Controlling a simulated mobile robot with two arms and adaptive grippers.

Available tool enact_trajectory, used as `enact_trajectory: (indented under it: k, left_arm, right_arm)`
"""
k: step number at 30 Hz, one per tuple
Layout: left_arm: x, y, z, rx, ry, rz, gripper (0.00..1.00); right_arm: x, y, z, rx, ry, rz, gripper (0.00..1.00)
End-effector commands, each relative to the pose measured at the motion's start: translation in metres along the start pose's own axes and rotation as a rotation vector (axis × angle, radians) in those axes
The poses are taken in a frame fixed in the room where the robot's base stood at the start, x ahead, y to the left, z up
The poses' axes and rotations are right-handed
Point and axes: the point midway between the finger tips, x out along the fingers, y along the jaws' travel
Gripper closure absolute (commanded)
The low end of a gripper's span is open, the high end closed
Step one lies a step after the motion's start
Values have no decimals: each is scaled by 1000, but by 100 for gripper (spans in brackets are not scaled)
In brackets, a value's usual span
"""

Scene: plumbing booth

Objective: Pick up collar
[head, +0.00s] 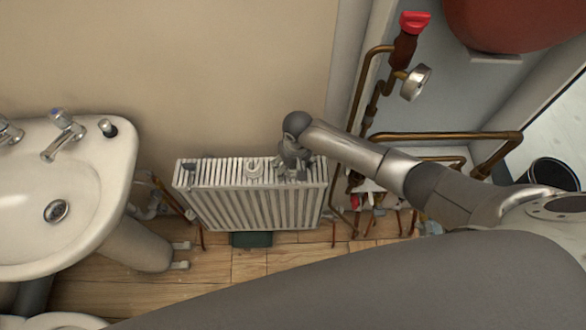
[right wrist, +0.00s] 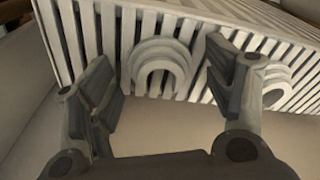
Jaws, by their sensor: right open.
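A pale, U-shaped piece that looks like the collar (head: 254,167) lies on top of the white ribbed radiator (head: 250,205). In the right wrist view, an arched pale piece (right wrist: 162,55) sits on the slats between the open fingers, and a second rounded one (right wrist: 276,88) shows partly behind the right finger. I cannot tell which of the two matches the one in the head view. My right gripper (head: 293,160) is over the radiator's right part, open and empty; its fingers (right wrist: 160,78) stand apart on either side of the arched piece. My left gripper is out of view.
A white sink (head: 110,165) with taps stands to the left. Copper pipes with a red-handled valve (head: 414,22) and a gauge (head: 415,82) are on the right, close to my arm. A black bucket (head: 553,174) is at far right. A dark green object (head: 252,240) lies below the radiator.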

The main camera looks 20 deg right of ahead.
Motion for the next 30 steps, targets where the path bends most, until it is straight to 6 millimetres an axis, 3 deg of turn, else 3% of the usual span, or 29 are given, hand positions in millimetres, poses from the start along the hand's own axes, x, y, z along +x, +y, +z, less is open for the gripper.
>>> enact_trajectory:
  k: [6,16,25,30]
  left_arm:
    - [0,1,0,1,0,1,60]
    - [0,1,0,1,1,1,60]
    - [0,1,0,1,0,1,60]
    - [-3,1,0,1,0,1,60]
  right_arm:
    - [0,0,0,-1,0,-1,28]
    - [0,0,0,0,0,-1,68]
    - [-3,0,-1,0,1,-1,68]
    - [-23,-1,-4,-1,4,-3,68]
